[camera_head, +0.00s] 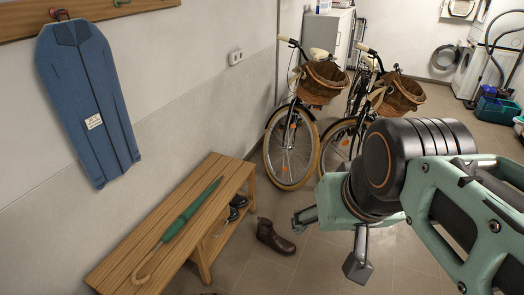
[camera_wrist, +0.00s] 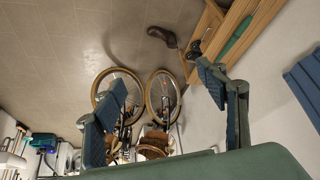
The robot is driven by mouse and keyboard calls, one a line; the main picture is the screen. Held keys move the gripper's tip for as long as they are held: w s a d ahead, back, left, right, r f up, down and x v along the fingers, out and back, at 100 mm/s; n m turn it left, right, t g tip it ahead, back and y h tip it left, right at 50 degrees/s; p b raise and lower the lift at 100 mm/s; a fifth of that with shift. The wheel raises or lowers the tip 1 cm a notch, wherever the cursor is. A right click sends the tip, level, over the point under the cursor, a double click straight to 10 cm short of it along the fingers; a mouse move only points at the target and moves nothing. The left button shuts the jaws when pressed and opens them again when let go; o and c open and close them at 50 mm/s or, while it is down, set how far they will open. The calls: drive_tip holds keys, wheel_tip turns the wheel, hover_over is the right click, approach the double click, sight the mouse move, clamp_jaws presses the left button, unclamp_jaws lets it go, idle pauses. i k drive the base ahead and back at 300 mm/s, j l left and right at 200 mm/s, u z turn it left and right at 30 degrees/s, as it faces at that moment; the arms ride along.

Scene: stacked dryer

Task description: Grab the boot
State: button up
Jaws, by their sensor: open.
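A dark brown ankle boot (camera_head: 274,237) stands on the tiled floor beside the right end of the wooden bench. It also shows in the wrist view (camera_wrist: 162,36), near the top and small. My gripper (camera_head: 333,236) is open and empty, in the air to the right of the boot and apart from it. In the wrist view, the two fingers of my gripper (camera_wrist: 165,100) are spread wide with nothing between them but the far scene.
Two bicycles with baskets (camera_head: 318,84) stand behind. A blue ironing-board-shaped item (camera_head: 86,98) hangs on the left wall. Floor around the boot looks clear.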

sight(266, 233)
drive_tip(key=i+l+z, duration=0.1)
drive_tip(key=i+l, duration=1.25)
drive_tip(key=i, duration=0.05)
